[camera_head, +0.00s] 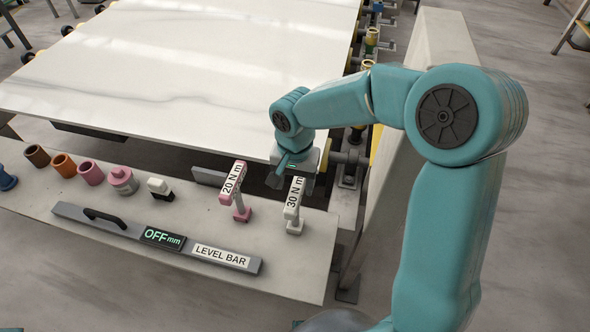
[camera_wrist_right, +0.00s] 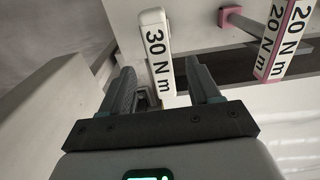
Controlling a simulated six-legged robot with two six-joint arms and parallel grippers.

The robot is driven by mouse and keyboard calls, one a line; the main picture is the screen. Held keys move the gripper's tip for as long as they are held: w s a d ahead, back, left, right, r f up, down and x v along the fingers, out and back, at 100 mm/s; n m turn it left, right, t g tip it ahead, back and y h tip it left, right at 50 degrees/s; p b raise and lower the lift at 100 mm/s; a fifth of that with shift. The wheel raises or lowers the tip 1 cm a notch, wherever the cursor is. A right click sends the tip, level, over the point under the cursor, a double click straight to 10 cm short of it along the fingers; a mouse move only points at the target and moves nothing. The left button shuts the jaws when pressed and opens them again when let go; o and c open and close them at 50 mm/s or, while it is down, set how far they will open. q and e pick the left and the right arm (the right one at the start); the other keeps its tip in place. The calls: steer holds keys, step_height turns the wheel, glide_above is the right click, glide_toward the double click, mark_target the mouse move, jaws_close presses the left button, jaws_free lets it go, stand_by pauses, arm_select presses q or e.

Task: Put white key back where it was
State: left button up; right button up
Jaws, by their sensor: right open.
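The white key (camera_head: 293,205), labelled 30 N m, stands on the bench top near its right end, to the right of the pink key (camera_head: 234,192) labelled 20 N m. My right gripper (camera_head: 291,180) is just behind and above the white key, pointing down. In the right wrist view the jaws (camera_wrist_right: 160,80) are open, with the white key (camera_wrist_right: 157,52) ahead and partly between the fingertips. I cannot tell whether they touch it. The pink key (camera_wrist_right: 270,50) shows at upper right there. My left gripper is out of view.
The bench (camera_head: 290,268) also holds a grey level bar (camera_head: 110,230), a small white-and-black piece (camera_head: 160,188) and several coloured sockets (camera_head: 90,172). A large white slab (camera_head: 190,65) lies behind. A pale upright panel (camera_head: 395,185) stands right of the bench, close to my right arm.

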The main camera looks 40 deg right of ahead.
step_height(320, 180, up, 4)
steer(key=shift+w+r, duration=0.15)
steer(key=shift+r, duration=0.4)
steer(key=shift+f, duration=0.1)
